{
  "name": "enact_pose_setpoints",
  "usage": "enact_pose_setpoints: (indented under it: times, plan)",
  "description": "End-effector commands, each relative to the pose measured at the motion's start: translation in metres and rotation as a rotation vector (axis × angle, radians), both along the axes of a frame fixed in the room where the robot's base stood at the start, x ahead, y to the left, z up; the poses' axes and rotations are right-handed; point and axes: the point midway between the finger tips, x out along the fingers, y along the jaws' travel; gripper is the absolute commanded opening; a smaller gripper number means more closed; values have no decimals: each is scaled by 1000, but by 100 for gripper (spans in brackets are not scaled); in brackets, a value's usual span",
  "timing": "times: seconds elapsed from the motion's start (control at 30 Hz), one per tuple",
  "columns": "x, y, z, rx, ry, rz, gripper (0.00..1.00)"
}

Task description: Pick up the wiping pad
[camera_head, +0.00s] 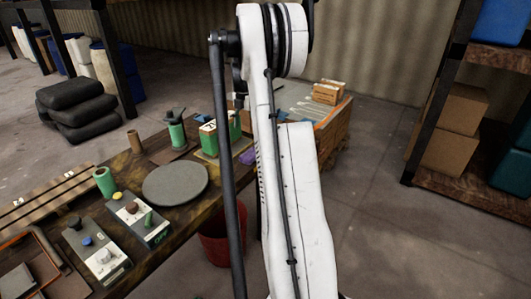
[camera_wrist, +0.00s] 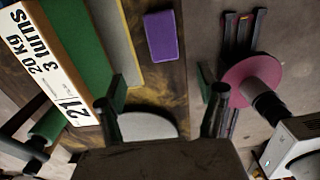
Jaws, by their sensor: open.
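The wiping pad looks to be the small purple block (camera_wrist: 161,36) lying flat on the dark wooden table in the wrist view. It is ahead of my gripper (camera_wrist: 167,92), whose two dark fingers are spread wide with nothing between them. The pad is apart from both fingers and lies roughly within the gap's width. In the head view a bit of the purple pad (camera_head: 248,156) shows beside my white arm, near the table's right end. My arm hides part of that area and most of the gripper there.
A grey round disc (camera_head: 175,184) and control boxes (camera_head: 97,255) are on the table. A red bucket (camera_head: 215,248) stands on the floor beside it. Shelving (camera_head: 470,185) is at right.

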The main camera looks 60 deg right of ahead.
Motion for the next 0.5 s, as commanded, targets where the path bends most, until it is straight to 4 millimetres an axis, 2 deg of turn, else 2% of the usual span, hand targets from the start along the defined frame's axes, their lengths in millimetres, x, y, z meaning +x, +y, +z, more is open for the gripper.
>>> enact_pose_setpoints:
  times: [0.17,0.5]
  plan:
    - [-3,-7,-15,5,5,17,70]
    - [-3,-7,-73,4,4,16,70]
